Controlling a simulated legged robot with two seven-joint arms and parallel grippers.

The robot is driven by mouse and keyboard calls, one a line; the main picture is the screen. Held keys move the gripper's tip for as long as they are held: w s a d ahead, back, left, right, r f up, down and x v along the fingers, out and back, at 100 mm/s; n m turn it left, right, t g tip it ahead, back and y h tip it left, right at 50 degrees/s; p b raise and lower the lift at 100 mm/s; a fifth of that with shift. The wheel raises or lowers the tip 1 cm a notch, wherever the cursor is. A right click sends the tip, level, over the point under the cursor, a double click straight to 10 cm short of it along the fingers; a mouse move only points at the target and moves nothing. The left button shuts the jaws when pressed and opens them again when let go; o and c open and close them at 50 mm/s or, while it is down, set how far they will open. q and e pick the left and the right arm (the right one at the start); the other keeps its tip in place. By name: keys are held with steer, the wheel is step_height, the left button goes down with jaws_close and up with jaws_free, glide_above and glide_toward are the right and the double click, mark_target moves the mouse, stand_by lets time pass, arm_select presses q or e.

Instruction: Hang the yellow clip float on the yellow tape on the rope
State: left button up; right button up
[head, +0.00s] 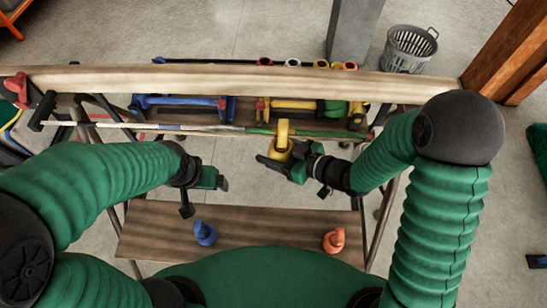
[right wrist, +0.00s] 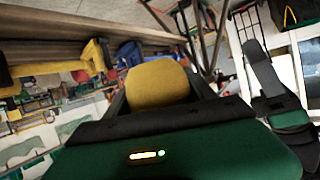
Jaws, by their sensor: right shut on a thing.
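The yellow clip float (head: 282,150) is in my right gripper (head: 282,165), which is shut on it. The float's clip end points up in the head view and overlaps the rope (head: 215,128); I cannot tell whether it touches or hooks it. In the right wrist view the float's rounded yellow body (right wrist: 158,82) fills the space between the fingers. The rope runs across, with a green stretch right of centre. The yellow tape is not clear beside the float. My left gripper (head: 220,183) hangs left of the float, away from the rope, apparently empty; its jaw opening is unclear.
A blue float (head: 205,233) and an orange float (head: 334,240) stand on the lower wooden board (head: 270,226). A long wooden beam (head: 200,80) runs behind the rope. Blue (head: 180,101) and yellow (head: 290,104) pieces lie between them. A grey basket (head: 408,48) stands on the floor beyond.

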steer(key=w+f+b, duration=0.1)
steer(key=f+b, duration=0.1)
steer(key=shift+w+f, duration=0.35)
steer(key=shift+f, duration=0.05)
steer(key=o, duration=1.5)
steer(key=shift+d, duration=0.1)
steer(key=p+v, duration=0.4)
steer(key=v, duration=1.2)
steer(key=shift+s+d+p, duration=0.15)
steer(key=shift+d+p, duration=0.15)
